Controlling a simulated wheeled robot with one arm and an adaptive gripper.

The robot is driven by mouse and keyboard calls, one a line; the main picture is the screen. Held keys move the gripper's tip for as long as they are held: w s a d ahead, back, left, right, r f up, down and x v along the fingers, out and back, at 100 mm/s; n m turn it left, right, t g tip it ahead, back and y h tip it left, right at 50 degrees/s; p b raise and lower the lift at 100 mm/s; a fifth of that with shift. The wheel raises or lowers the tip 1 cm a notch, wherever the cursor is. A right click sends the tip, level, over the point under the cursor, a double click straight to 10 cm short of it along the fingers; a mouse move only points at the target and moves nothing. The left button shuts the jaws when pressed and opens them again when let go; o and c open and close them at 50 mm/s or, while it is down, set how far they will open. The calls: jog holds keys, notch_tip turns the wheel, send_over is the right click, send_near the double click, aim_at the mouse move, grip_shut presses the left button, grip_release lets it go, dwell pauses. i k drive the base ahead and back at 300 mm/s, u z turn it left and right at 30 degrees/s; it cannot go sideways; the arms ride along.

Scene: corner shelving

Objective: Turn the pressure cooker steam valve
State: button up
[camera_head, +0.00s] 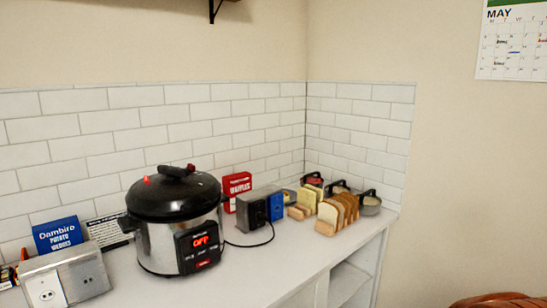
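The pressure cooker (175,220) stands upright on the white counter, left of the middle. It has a black domed lid (172,192), a steel body and a lit red display (201,241) on its front. A black handle or knob (176,171) sits on top of the lid. A small red part (147,180) shows at the lid's left, and a little red also shows by the knob. I cannot tell for sure which part is the steam valve. My gripper is not in view.
Left of the cooker are a metal outlet box (66,277) and a blue box (58,234). To its right are a red box (235,187), a dark grey appliance (256,210) with a cord, bread slices in a rack (337,214) and lidded jars. The counter front (250,270) is clear.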

aim_at(191, 168)
jog(key=z, duration=0.45)
jog(key=i, duration=1.15)
jog(key=u, duration=2.2)
